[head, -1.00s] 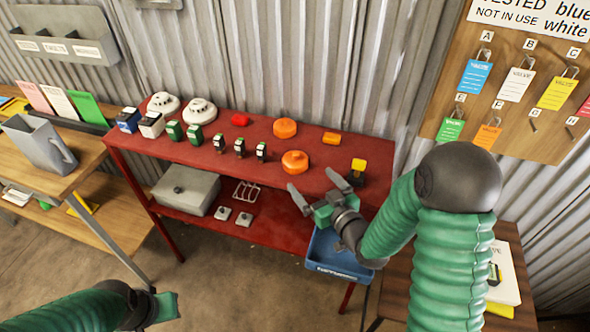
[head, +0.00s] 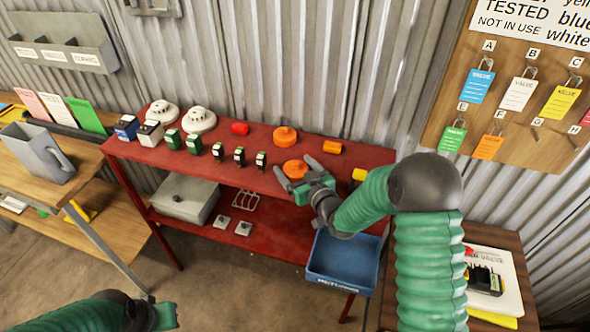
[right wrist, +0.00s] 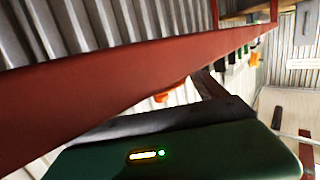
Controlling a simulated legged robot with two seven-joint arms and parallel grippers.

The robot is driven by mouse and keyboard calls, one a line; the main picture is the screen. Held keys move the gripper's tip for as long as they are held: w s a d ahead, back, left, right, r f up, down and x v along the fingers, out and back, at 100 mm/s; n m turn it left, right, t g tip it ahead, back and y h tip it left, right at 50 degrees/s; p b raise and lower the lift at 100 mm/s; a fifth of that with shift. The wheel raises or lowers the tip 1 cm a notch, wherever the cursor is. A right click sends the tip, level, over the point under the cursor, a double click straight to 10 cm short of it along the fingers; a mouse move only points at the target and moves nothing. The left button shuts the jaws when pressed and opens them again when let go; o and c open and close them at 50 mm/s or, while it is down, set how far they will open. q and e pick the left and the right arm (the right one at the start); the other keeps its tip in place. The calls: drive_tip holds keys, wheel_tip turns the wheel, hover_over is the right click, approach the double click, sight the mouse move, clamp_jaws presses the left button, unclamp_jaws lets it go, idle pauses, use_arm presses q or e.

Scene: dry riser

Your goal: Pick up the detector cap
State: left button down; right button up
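Two round orange caps are on the red bench: one at the back (head: 285,136) and one nearer the front (head: 294,168). Which one is the detector cap I cannot tell. My right gripper (head: 300,171) is open, with its two fingers spread at the front cap; whether they touch it I cannot tell. In the right wrist view an orange piece (right wrist: 172,90) shows beyond the dark finger and the bench edge. My left gripper (head: 165,316) is at the bottom left, only partly visible, far from the caps.
The red bench (head: 345,180) also holds white detectors (head: 201,120), several small dark-and-green blocks, a red piece (head: 240,128) and an orange block (head: 332,147). A blue tray (head: 343,262) is below the right arm. The wall is behind.

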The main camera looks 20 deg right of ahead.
sight(295, 162)
drive_tip(key=shift+d+f, duration=0.1)
drive_tip(key=c, duration=1)
wheel_tip(295, 162, up, 10)
drive_tip(key=shift+r, duration=0.1)
drive_tip(key=shift+w, duration=0.1)
